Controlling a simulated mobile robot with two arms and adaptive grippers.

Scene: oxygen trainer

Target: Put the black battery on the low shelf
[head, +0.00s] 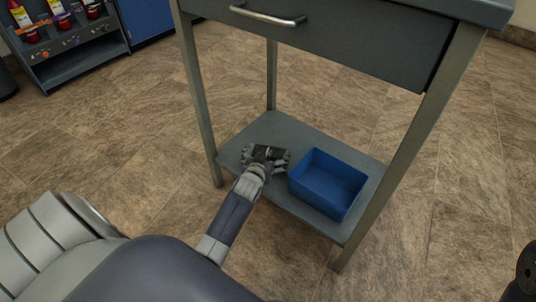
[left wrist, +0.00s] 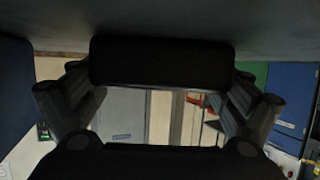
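The black battery (head: 267,152) is at the low shelf (head: 281,128) of the grey stand, left of the blue bin. My left gripper (head: 265,157) reaches down to it, with a finger at each end. In the left wrist view the battery (left wrist: 158,62) spans the space between the fingertips (left wrist: 160,72), which look closed against its ends. The grey surface borders it closely there; I cannot tell whether its underside rests fully on the shelf.
An open blue bin (head: 327,183) stands on the right part of the shelf, close to my left gripper. The stand's legs (head: 197,90) and a drawer with a metal handle (head: 267,15) frame the space above. A rack with bottles (head: 75,45) is at the far left.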

